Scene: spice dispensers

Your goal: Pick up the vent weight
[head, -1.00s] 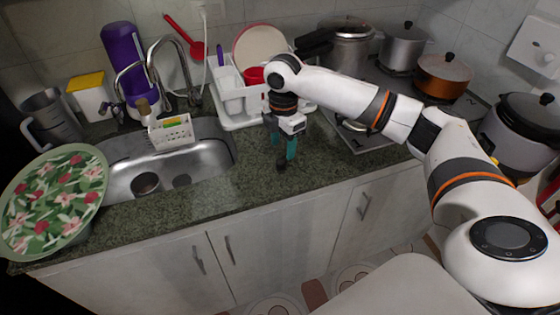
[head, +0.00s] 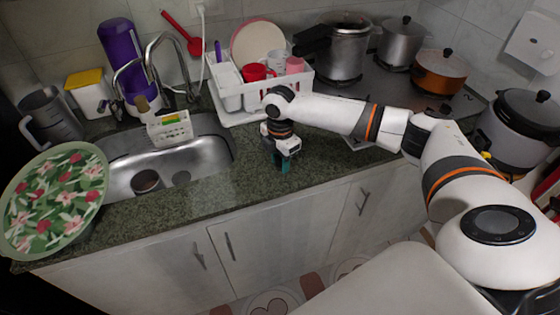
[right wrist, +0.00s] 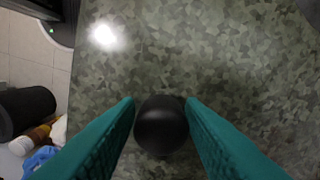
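The vent weight (right wrist: 161,126) is a small, dark, rounded piece low in the middle of the right wrist view. The two teal fingers of my right gripper (right wrist: 160,108) stand on either side of it and appear to touch it, closed on its sides. In the head view my right gripper (head: 283,167) points down at the countertop in front of the dish rack, and the vent weight is hidden by the fingers. I cannot tell whether the weight still rests on the counter. My left gripper is not in view.
The granite counter (head: 235,190) is clear around the gripper. A white dish rack (head: 300,86) stands behind it. The sink (head: 190,165) is to the left, with a floral plate (head: 55,200). A pressure cooker (head: 345,55) and other pots stand at the back right.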

